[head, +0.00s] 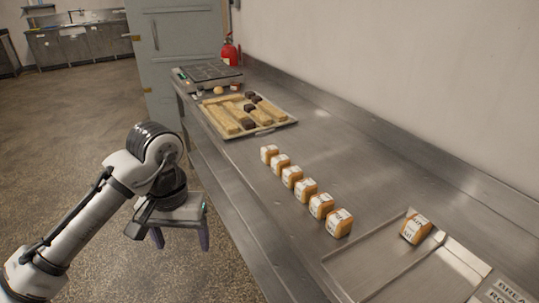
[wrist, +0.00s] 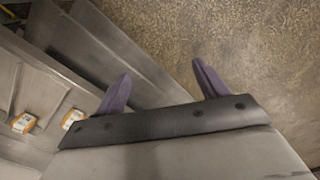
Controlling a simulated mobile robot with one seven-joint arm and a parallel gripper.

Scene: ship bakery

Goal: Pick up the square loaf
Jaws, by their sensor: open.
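Several small square loaves with white printed wrappers stand in a row on the steel counter; the nearest square loaf (head: 339,222) is at the row's front end. One more square loaf (head: 416,229) sits apart to the right, in a shallow steel tray area. Two square loaves show at the left edge of the wrist view, one farther left (wrist: 23,123) and one nearer the gripper (wrist: 72,119). My gripper (head: 180,243) hangs beside the counter, left of the row and over the floor. Its purple fingers (wrist: 161,72) are spread apart with nothing between them.
The steel counter (head: 262,208) has its front edge between my gripper and the loaves. A tray (head: 287,122) of long loaves and dark pieces lies farther back, with a scale-like device (head: 212,75) behind it. A red extinguisher (head: 229,53) stands by the wall. A sign (head: 508,291) is at lower right.

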